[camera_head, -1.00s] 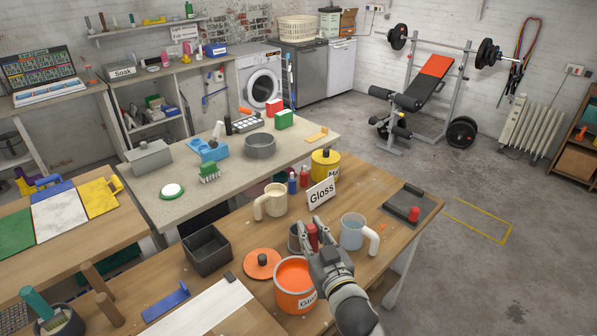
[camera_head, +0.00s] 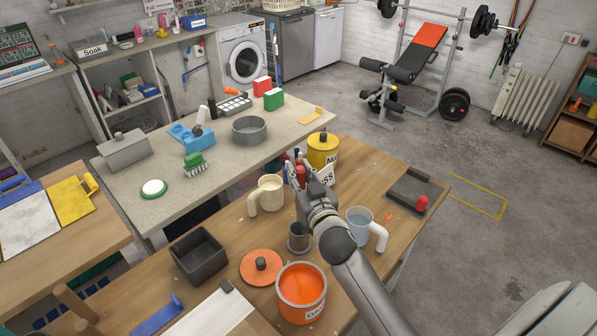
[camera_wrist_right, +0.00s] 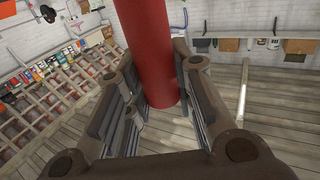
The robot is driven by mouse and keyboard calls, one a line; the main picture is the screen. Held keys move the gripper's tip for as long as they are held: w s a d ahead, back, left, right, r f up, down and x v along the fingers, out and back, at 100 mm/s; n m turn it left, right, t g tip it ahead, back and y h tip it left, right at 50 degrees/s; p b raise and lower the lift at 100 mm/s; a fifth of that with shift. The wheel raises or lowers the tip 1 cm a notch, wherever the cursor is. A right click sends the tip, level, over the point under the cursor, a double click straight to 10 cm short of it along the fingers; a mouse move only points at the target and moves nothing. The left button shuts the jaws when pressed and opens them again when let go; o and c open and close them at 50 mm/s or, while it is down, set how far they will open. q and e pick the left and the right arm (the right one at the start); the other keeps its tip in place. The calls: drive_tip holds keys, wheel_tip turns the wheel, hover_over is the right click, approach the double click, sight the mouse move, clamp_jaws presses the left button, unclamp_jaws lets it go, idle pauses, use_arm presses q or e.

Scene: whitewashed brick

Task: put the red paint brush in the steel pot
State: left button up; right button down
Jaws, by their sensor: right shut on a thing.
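My right gripper (camera_head: 302,183) is shut on the red paint brush, whose red handle (camera_head: 300,174) shows between the fingers in the head view. In the right wrist view the same red round handle (camera_wrist_right: 148,50) stands between the two fingers (camera_wrist_right: 160,105). The brush's lower end is hidden. The gripper is above the near wooden bench, by the white sign. A small grey, steel-looking pot (camera_head: 299,241) stands upright below the gripper on the bench, beside the forearm; I see no brush in it. My left gripper is not in view.
A black box (camera_head: 198,258) and orange lid (camera_head: 261,267) lie left. A wide grey round pan (camera_head: 249,130) sits on the far counter.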

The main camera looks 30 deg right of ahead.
drive_tip(key=shift+w+f+b, duration=0.25)
drive_tip(key=shift+f+b, duration=0.45)
drive_tip(key=shift+f, duration=0.45)
wheel_tip(320, 180, down, 2)
drive_tip(key=shift+f+b, duration=0.15)
drive_tip(key=shift+b, duration=0.9)
drive_tip(key=shift+f+b, duration=0.3)
drive_tip(key=shift+f, duration=0.05)
drive_tip(key=shift+f+b, duration=0.3)
drive_tip(key=shift+f, duration=0.05)
wheel_tip(320, 180, down, 2)
drive_tip(key=shift+f+b, duration=0.15)
drive_tip(key=shift+b, duration=0.75)
drive_tip(key=shift+f+b, duration=0.3)
drive_tip(key=shift+f, duration=0.05)
drive_tip(key=shift+f+b, duration=0.55)
drive_tip(key=shift+f, duration=0.2)
drive_tip(key=shift+f+b, duration=0.35)
drive_tip(key=shift+f, duration=0.1)
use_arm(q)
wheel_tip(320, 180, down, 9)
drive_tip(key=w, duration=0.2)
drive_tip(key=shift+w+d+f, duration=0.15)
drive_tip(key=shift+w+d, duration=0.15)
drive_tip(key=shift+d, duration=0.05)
